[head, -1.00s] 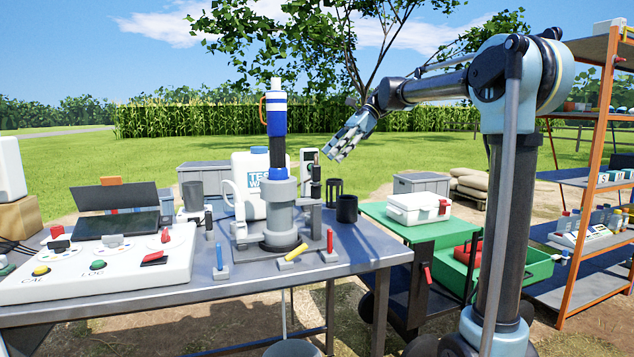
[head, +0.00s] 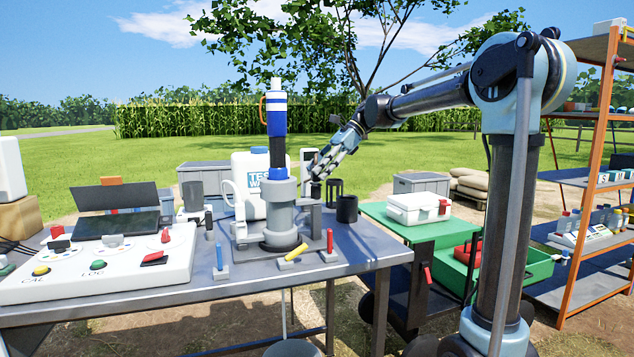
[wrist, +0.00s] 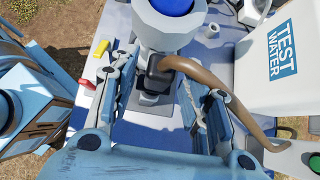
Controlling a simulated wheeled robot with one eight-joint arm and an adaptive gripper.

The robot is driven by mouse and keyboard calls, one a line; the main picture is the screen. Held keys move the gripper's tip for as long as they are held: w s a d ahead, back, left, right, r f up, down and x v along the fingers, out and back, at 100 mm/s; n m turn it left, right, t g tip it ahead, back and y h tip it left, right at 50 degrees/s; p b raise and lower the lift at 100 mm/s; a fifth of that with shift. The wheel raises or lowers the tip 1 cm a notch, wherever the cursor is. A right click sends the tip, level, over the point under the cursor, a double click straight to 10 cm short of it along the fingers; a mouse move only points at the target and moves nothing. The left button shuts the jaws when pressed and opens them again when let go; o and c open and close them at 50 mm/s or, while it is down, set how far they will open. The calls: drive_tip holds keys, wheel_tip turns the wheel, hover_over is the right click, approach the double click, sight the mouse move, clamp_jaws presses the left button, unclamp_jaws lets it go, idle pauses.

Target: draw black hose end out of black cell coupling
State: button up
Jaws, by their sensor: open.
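The grey cell (head: 279,208) with a blue collar stands upright on the table; its grey body also shows at the top of the wrist view (wrist: 165,28). At its side, the black hose end (wrist: 158,80) sits at the black coupling, with a brown hose (wrist: 222,82) curving off to the right. The seam between hose end and coupling is not clear. My gripper (head: 320,172) is open beside the cell, hiding the hose end in the head view. In the wrist view its fingers (wrist: 160,88) stand apart on either side of the hose end.
A white TEST WATER container (head: 250,170) stands behind the cell. A black cup (head: 347,208) is at the right. A white control box (head: 100,265) fills the table's left.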

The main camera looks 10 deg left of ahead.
drive_tip(key=shift+c, duration=0.3)
drive_tip(key=c, duration=0.9)
drive_tip(key=shift+r, duration=0.2)
drive_tip(key=shift+r, duration=2.7)
